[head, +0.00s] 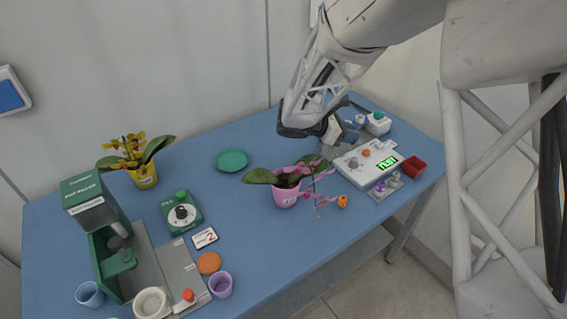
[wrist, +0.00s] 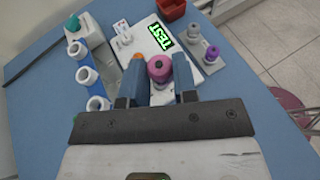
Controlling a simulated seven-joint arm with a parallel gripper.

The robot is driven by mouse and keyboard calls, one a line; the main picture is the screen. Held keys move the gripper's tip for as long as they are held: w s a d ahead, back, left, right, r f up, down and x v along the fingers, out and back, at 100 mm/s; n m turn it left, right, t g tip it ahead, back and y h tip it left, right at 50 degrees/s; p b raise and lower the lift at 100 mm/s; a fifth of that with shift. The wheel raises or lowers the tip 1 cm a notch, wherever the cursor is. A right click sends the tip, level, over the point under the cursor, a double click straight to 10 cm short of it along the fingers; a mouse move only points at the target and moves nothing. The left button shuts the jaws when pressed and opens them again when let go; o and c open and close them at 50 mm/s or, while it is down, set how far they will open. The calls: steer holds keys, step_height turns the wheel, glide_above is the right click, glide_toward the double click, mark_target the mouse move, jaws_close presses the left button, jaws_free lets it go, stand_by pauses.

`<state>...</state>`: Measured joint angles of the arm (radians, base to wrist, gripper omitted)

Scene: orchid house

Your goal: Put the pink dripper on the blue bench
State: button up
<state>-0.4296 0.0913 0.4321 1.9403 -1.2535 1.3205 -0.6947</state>
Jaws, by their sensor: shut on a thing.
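The pink dripper (wrist: 160,68) sits between the two blue-tipped fingers of my gripper (wrist: 160,82) in the wrist view. My gripper is shut on it, at the near edge of the white tester. I cannot tell whether the dripper touches the tester. In the head view my gripper (head: 335,140) is above the right part of the blue bench (head: 245,205), and the dripper is hard to make out there. The bench also fills the lower left of the wrist view (wrist: 40,110).
The white tester (head: 350,172) has a lit green display. Bare bench lies around the green saucer (head: 232,160).

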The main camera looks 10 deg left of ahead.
steer(key=w+a+f+n+t+y, duration=0.1)
steer(key=a+n+t, duration=0.1)
steer(key=a, duration=0.7)
steer(key=a+f+n+t+y, duration=0.1)
steer(key=a+f+n+t, duration=0.1)
steer(key=a, duration=0.8)
steer(key=shift+w+f, duration=0.3)
steer(key=shift+w, duration=0.1)
steer(key=shift+f, duration=3.15)
steer(key=shift+f, duration=1.85)
steer(key=shift+f, duration=0.1)
steer(key=o, duration=0.9)
